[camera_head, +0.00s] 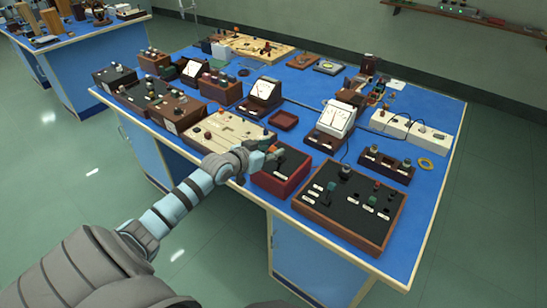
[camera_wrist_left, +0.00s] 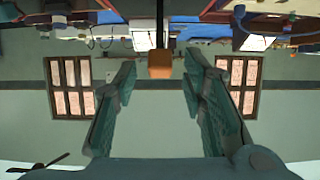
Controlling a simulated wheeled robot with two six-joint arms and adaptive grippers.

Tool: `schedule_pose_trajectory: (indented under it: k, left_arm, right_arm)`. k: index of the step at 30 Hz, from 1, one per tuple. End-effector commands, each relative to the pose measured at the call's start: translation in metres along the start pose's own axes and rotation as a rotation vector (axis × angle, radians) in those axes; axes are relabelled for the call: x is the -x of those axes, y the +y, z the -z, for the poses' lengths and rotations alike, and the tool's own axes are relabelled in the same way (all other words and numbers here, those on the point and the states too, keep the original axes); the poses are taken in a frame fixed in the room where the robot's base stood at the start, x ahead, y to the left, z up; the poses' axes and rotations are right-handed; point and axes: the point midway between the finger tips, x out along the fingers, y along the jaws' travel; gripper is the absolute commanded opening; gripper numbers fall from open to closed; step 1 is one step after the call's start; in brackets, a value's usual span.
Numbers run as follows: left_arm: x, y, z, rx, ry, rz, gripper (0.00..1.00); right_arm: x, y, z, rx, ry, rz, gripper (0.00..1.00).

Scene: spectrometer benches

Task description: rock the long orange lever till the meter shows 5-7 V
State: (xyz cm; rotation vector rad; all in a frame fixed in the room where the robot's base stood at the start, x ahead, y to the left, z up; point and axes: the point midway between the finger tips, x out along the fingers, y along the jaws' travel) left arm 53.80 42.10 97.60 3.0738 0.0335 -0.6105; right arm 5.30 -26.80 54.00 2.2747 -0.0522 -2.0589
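In the left wrist view, which looks upside down, the long orange lever (camera_wrist_left: 160,66) shows as an orange block on a thin dark stem. My left gripper (camera_wrist_left: 160,80) is open, with its two green fingers on either side of the orange end. I see gaps on both sides and cannot tell how far between the fingertips it sits. In the head view my left gripper (camera_head: 272,154) is over a dark red box with a black top (camera_head: 283,180), and the lever is hard to make out there. A white-faced meter (camera_head: 333,117) stands behind; its reading is too small to tell. My right gripper is not in view.
A wooden-framed black panel with switches (camera_head: 349,205) lies right of the red box. A cream board (camera_head: 227,133) lies to its left. Several smaller meters and boxes crowd the blue bench (camera_head: 421,200).

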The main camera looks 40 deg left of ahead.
Motion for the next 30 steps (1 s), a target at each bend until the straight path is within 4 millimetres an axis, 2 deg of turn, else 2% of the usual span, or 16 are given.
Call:
schedule_pose_trajectory:
  k: [4,13,20,30]
  left_arm:
    - [-0.017,0.0,0.0,0.001,-0.001,0.0,0.38]
    - [-0.02,0.0,0.002,-0.003,-0.002,0.0,0.38]
    - [-0.019,0.0,0.002,-0.003,-0.002,0.0,0.02]
    - [-0.02,0.0,0.003,-0.003,-0.005,0.0,0.0]
  right_arm:
    - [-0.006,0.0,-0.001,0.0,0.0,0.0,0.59]
    - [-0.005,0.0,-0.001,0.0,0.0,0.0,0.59]
    - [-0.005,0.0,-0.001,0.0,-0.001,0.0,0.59]
    - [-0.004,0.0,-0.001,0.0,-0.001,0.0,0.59]
